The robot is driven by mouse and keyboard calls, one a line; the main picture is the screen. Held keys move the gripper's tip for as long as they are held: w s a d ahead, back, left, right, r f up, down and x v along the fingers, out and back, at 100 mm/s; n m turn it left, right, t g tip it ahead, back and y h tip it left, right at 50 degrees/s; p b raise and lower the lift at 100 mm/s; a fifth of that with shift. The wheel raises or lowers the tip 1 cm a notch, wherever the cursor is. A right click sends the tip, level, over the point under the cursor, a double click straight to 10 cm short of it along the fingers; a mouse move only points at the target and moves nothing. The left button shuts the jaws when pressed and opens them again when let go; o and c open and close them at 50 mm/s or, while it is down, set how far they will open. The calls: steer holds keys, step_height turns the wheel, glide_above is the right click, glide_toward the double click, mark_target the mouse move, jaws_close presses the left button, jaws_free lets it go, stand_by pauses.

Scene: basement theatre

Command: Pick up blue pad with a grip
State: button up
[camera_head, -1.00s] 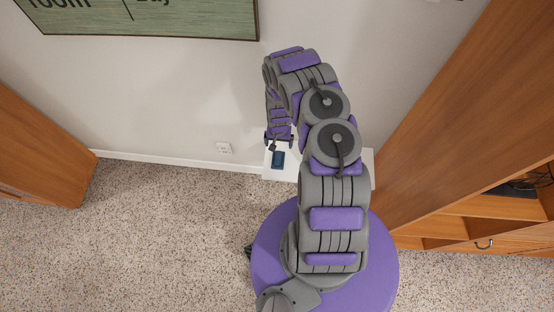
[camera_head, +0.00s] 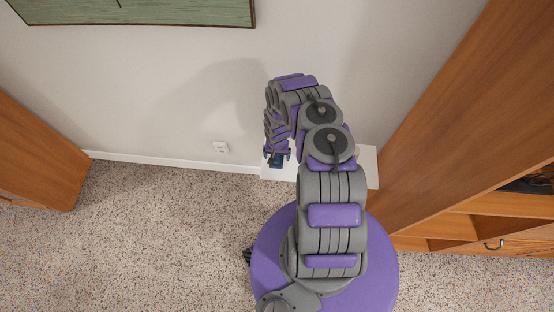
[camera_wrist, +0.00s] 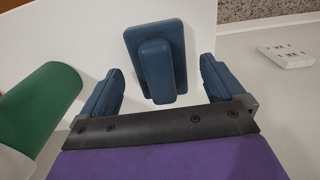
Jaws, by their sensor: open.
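The blue pad (camera_wrist: 173,38) lies on a white table top (camera_wrist: 80,33) in the wrist view. It has a raised rounded grip (camera_wrist: 155,72) of the same blue. My gripper (camera_wrist: 159,84) is open, with one finger on each side of the grip and a gap to both. In the head view my gripper (camera_head: 277,156) is over the left end of the white table (camera_head: 365,168) and covers most of the pad (camera_head: 276,163).
A green cylindrical object (camera_wrist: 40,105) stands left of my gripper in the wrist view. A white wall outlet (camera_head: 220,147) is left of the table. A wooden cabinet (camera_head: 450,130) stands close on the right. Carpet (camera_head: 150,230) is clear on the left.

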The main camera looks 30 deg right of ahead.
steer(key=shift+f, duration=0.45)
steer(key=c, duration=1.2)
steer(key=shift+o, duration=0.2)
steer(key=shift+r, duration=0.1)
steer(key=shift+r, duration=0.4)
step_height(320, 180, up, 3)
steer(key=shift+w+d+f+p, duration=0.1)
steer(key=shift+f+p, duration=0.05)
steer(key=shift+p, duration=0.55)
steer(key=s+a+r, duration=0.1)
steer(key=s, duration=1.5)
steer(key=shift+a+r+b, duration=0.2)
steer(key=shift+a+b, duration=0.15)
steer(key=shift+b, duration=0.1)
